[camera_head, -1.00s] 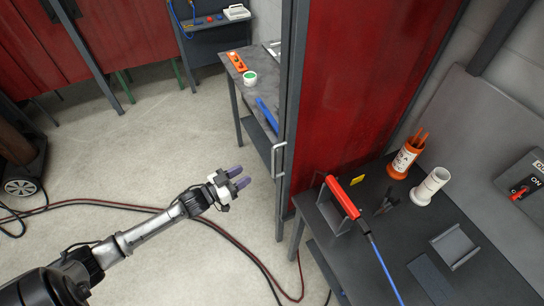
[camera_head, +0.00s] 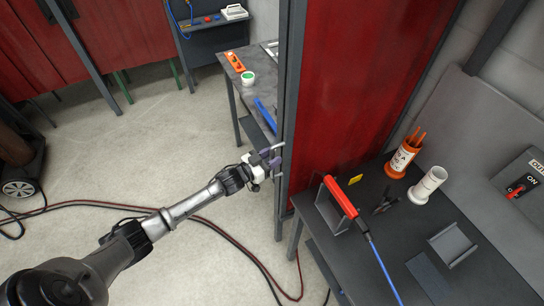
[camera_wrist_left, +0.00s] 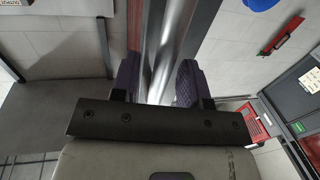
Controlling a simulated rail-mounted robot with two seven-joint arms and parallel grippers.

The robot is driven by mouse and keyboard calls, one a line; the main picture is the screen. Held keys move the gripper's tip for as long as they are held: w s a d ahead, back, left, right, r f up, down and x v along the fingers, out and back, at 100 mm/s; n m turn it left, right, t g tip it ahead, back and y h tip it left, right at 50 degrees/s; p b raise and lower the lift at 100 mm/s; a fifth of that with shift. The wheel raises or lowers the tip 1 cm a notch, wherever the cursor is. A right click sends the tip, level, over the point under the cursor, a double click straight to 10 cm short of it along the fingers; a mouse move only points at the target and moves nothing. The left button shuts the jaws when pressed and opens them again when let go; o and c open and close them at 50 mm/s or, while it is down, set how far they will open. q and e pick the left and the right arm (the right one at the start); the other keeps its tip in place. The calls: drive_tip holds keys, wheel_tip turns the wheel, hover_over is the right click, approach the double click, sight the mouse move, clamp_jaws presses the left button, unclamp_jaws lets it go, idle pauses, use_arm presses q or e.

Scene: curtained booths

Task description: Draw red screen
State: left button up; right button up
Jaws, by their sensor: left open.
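The red screen (camera_head: 350,95) hangs in a dark grey frame (camera_head: 284,120) at the centre right of the head view. A pale metal handle (camera_head: 271,148) sticks out from the left side of the frame's post. My left gripper (camera_head: 270,160) is at this handle. In the left wrist view, its purple fingertips (camera_wrist_left: 160,80) stand open, one on each side of a shiny upright metal bar (camera_wrist_left: 162,55). I cannot tell whether either finger touches the bar. The fingers partly hide the handle in the head view. My right gripper is not in view.
A dark bench (camera_head: 400,225) with a red-handled tool (camera_head: 341,196), an orange container (camera_head: 402,158) and a white cup (camera_head: 427,185) stands right of the screen. A grey table (camera_head: 262,75) is behind the post. Cables (camera_head: 225,235) cross the open floor.

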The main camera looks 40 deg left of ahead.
use_arm(q)
drive_tip(key=shift+w, duration=0.15)
drive_tip(key=shift+c, duration=0.4)
clamp_jaws()
